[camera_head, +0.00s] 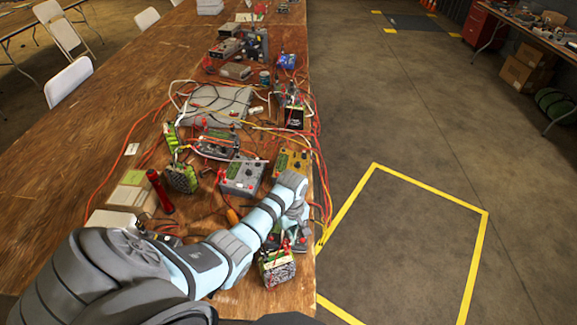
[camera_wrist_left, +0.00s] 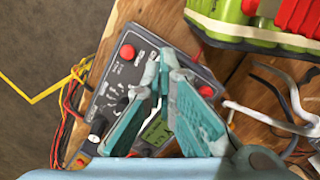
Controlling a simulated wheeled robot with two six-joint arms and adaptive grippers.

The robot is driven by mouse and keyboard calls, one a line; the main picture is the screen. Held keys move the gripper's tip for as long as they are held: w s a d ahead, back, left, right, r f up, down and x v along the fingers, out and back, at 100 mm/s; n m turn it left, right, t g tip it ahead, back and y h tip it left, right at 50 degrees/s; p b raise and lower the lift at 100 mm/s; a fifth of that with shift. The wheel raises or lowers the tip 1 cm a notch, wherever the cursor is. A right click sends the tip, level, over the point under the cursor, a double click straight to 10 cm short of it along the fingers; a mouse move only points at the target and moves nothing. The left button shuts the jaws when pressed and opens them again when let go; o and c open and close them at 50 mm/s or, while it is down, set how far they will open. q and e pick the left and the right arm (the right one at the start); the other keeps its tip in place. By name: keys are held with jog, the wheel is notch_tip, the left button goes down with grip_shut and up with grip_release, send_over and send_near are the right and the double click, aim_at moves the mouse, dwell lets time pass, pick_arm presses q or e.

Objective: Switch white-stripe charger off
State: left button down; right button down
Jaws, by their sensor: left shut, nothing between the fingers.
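My left gripper (camera_head: 297,222) reaches across the table from the lower left. Its teal fingers (camera_wrist_left: 163,62) are shut and empty in the left wrist view. They are over a dark grey charger (camera_wrist_left: 119,72) with white lettering, red knobs or buttons, a black knob and a greenish display, partly hidden by the fingers. I cannot tell whether the fingertips touch it. I cannot make out a white stripe on it. A grey charger (camera_head: 243,176) and a yellow-brown charger (camera_head: 293,161) stand farther along the table. My right gripper is not in view.
A green battery pack (camera_wrist_left: 225,30) with red parts is close beside the dark charger. Loose cables (camera_wrist_left: 278,110) lie beside it, and red and orange wires hang over the table's right edge.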

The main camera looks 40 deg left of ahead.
pick_arm(q)
notch_tip(320, 180, up, 4)
jog(key=p, duration=0.4)
jog(key=shift+r, duration=0.5)
jog(key=shift+r+b, duration=0.3)
jog(key=shift+r, duration=0.2)
